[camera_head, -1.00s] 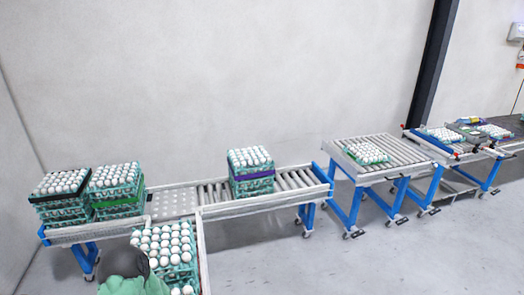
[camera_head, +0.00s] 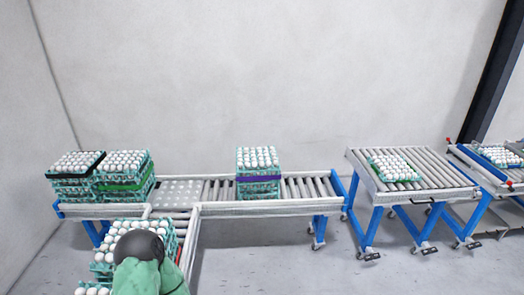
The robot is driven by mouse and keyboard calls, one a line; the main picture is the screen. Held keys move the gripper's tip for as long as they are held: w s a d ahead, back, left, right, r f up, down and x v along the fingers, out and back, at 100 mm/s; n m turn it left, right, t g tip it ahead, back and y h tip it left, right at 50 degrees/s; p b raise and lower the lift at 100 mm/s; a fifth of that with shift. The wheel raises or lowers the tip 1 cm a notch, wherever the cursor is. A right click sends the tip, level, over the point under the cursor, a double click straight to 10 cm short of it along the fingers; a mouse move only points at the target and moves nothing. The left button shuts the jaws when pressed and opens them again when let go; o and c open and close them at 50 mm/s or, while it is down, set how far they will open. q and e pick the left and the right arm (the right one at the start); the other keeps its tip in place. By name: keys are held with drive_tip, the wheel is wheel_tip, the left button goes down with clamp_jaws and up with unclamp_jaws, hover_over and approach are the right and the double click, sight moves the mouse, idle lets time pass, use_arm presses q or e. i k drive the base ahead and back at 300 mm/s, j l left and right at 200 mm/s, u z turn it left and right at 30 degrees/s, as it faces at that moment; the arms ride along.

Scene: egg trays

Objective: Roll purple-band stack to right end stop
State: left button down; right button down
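The purple-band stack (camera_head: 258,163) is a pile of teal egg trays with white eggs on top and a purple band around it. It stands upright on the rollers of the long conveyor (camera_head: 266,208), right of its middle. Bare rollers lie between it and the conveyor's right end, where a blue end piece (camera_head: 339,185) shows; I cannot make out the stop in detail. Neither of my grippers can be made out in the head view, and nothing is seen touching the stack.
A black-band stack (camera_head: 74,184) and a green-band stack (camera_head: 123,185) stand at the conveyor's left end. More egg trays (camera_head: 126,232) are at lower left, partly behind a dark rounded shape with green. Across a gap, a roller table (camera_head: 430,177) carries one egg tray (camera_head: 393,168).

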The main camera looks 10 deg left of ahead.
sight(258, 172)
drive_tip(key=i+u, duration=0.15)
drive_tip(key=i, duration=0.55)
drive_tip(key=i+l+u, duration=0.2)
drive_tip(key=i, duration=0.45)
drive_tip(key=i+u, duration=0.1)
drive_tip(key=i, duration=0.35)
drive_tip(key=i+l+u, duration=0.1)
drive_tip(key=i, duration=0.4)
drive_tip(key=i+l+u, duration=0.1)
drive_tip(key=i, duration=0.35)
drive_tip(key=i+l+u, duration=0.1)
drive_tip(key=i+l, duration=0.15)
drive_tip(key=i, duration=0.2)
drive_tip(key=i+l+u, duration=0.1)
drive_tip(key=i, duration=0.35)
drive_tip(key=l, duration=0.1)
